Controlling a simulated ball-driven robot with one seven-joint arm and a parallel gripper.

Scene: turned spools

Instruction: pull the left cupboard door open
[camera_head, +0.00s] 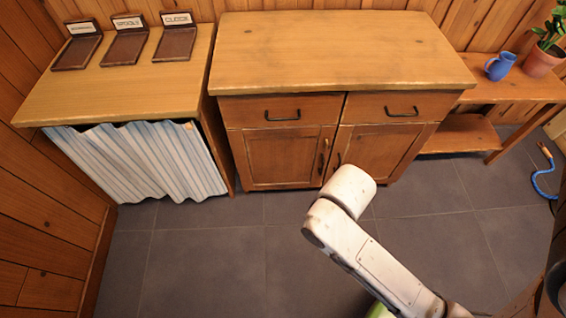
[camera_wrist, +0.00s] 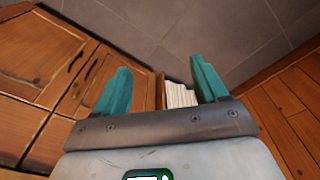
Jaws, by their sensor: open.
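The left cupboard door (camera_head: 280,160) is a brown panelled door, shut, below the left drawer. Its dark upright handle (camera_head: 323,158) is at the door's right edge. In the wrist view the scene is turned round; the left door (camera_wrist: 142,92) lies partly behind one teal finger, and its handle (camera_wrist: 90,68) is just left of that finger. My gripper (camera_wrist: 160,67) is open, its fingers wide apart with nothing between them, not visibly touching the handle. In the head view my white arm reaches toward the cupboard front and the gripper is hidden.
The right door (camera_head: 388,155) is shut beside it, its handle (camera_head: 338,160) close by. A striped curtain (camera_head: 140,160) hangs under the left counter. A low bench (camera_head: 520,88) stands right with a blue mug (camera_head: 499,66) and potted plant. Grey tiled floor (camera_head: 205,260) in front is clear.

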